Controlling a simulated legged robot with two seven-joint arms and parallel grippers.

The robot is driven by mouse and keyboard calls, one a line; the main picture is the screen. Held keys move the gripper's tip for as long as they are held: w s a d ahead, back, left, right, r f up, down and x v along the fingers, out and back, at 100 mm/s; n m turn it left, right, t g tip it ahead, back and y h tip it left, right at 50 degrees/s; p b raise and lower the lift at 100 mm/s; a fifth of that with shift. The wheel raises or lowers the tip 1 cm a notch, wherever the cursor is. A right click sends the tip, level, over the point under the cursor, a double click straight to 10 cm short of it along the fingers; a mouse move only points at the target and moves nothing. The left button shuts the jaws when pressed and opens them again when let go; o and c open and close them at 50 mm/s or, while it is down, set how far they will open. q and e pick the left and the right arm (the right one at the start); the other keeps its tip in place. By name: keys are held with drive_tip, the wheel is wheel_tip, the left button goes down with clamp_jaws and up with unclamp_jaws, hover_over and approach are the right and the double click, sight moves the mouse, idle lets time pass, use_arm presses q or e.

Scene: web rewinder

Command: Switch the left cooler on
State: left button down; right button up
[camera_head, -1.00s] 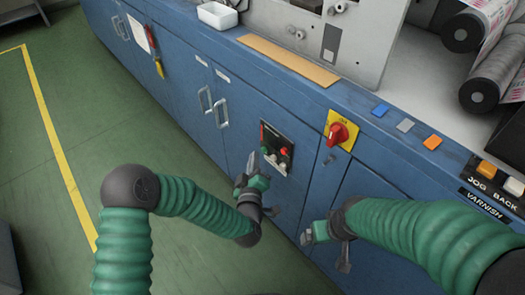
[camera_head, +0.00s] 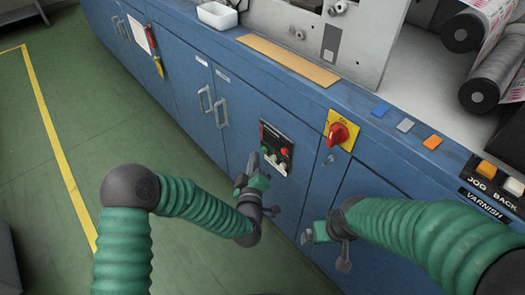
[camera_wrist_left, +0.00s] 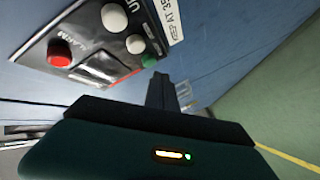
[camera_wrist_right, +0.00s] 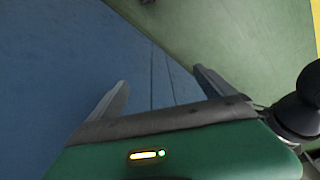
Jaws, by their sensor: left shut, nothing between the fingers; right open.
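A small black control panel (camera_head: 271,138) is set in the blue cabinet front. It carries a red button (camera_head: 284,151), pale knobs and a green button, which the left wrist view shows closer: red button (camera_wrist_left: 60,53), two white knobs (camera_wrist_left: 115,18) and green button (camera_wrist_left: 148,60). I cannot read any cooler label. My left gripper (camera_head: 254,159) is shut and empty, its tips at the panel's lower left edge; in the left wrist view its tips (camera_wrist_left: 159,80) lie just below the green button. Contact cannot be told. My right gripper (camera_head: 325,249) is open and empty, low before the cabinet.
A red rotary switch (camera_head: 338,132) on a yellow plate is right of the panel. Door handles (camera_head: 213,108) stick out to the left. Coloured blocks (camera_head: 432,142) and a white tray (camera_head: 217,14) are on the ledge.

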use_arm(q)
drive_tip(key=shift+d, duration=0.1)
drive_tip(key=shift+w+d+r, duration=0.1)
drive_tip(key=shift+w+d, duration=0.1)
drive_tip(key=shift+w+d, duration=0.3)
drive_tip(key=shift+d, duration=0.15)
idle(0.8)
drive_tip(key=shift+s+a+p, duration=0.35)
drive_tip(key=shift+s+a, duration=0.2)
drive_tip(key=shift+a, duration=0.25)
